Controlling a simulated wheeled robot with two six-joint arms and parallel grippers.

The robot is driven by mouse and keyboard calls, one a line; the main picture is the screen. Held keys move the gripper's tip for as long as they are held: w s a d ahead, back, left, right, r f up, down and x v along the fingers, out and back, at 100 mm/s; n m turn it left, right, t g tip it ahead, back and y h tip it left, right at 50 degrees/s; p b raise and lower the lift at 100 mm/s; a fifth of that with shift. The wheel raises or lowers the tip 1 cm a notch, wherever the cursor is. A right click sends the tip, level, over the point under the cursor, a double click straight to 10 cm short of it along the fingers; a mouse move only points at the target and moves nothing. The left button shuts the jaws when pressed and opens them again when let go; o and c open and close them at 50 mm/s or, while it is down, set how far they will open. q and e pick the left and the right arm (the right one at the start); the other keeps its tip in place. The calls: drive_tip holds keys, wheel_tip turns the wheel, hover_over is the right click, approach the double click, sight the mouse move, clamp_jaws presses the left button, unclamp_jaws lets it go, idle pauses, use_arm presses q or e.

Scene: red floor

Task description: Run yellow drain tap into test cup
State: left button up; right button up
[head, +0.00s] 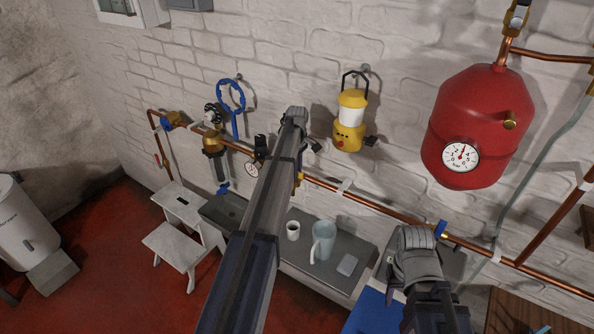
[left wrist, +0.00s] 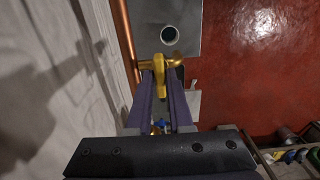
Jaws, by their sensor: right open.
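The yellow drain tap (left wrist: 160,84) sits on a brass fitting on the copper pipe in the left wrist view. My left gripper (left wrist: 161,78) has a finger on each side of its handle, with no clear gap, and appears shut on it. In the head view my left gripper (head: 294,118) and arm hide most of the tap. A small white cup (head: 293,231), dark inside, stands upright on the grey shelf below. A cup also shows just beyond the tap in the left wrist view (left wrist: 169,35). My right gripper (head: 418,240) is open and empty, at the lower right.
A light blue jug (head: 322,241) and a small grey block (head: 347,265) share the grey shelf (head: 300,260). A yellow lantern (head: 350,120) hangs on the wall, with a red tank (head: 475,125) to its right. A white step stool (head: 180,235) stands at left.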

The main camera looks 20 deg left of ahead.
use_arm(q)
clamp_jaws()
drive_tip(key=shift+n, duration=1.6)
drive_tip(key=shift+o, duration=2.3)
unclamp_jaws()
drive_tip(key=shift+r, duration=0.15)
